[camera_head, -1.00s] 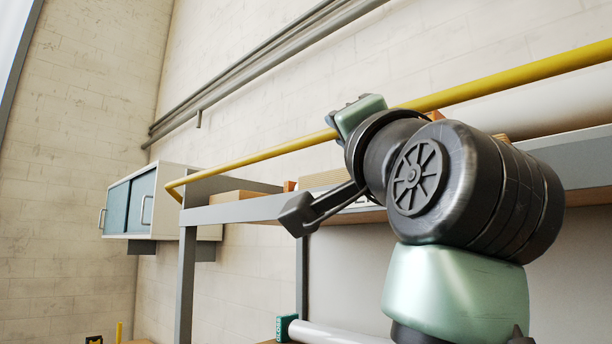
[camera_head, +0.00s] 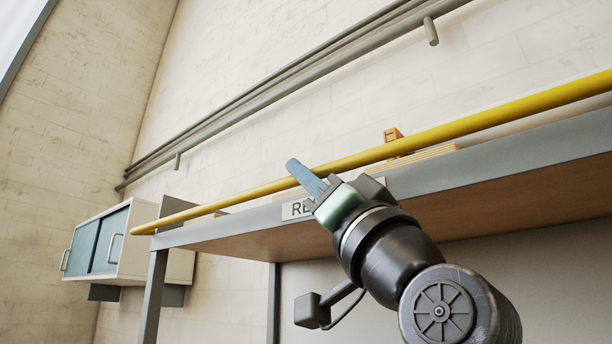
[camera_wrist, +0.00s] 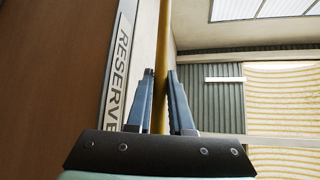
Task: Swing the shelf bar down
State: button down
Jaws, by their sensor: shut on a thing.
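The shelf bar is a long yellow rod (camera_head: 450,131) running along the front of a grey-edged shelf (camera_head: 500,158), level with or slightly above its front edge. My gripper (camera_head: 310,178) reaches up from below and is shut on the bar. In the wrist view the bar (camera_wrist: 163,40) passes between the two blue fingers of my gripper (camera_wrist: 160,75). The fingers hide part of the bar there.
A label reading RESERVE (camera_wrist: 117,70) is on the shelf's front edge. Boards and a small orange object (camera_head: 393,135) lie on the shelf. A white cabinet with teal doors (camera_head: 100,243) hangs at the left. Grey pipes (camera_head: 280,92) run along the wall.

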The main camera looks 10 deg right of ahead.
jog(key=shift+w+d+f, duration=0.2)
jog(key=shift+f, duration=0.4)
jog(key=c, duration=0.8)
grip_release()
jog(key=shift+w+d, duration=0.1)
jog(key=shift+w, duration=0.05)
jog(key=b+v, duration=0.5)
jog(key=v, duration=0.8)
jog(key=shift+b, duration=0.35)
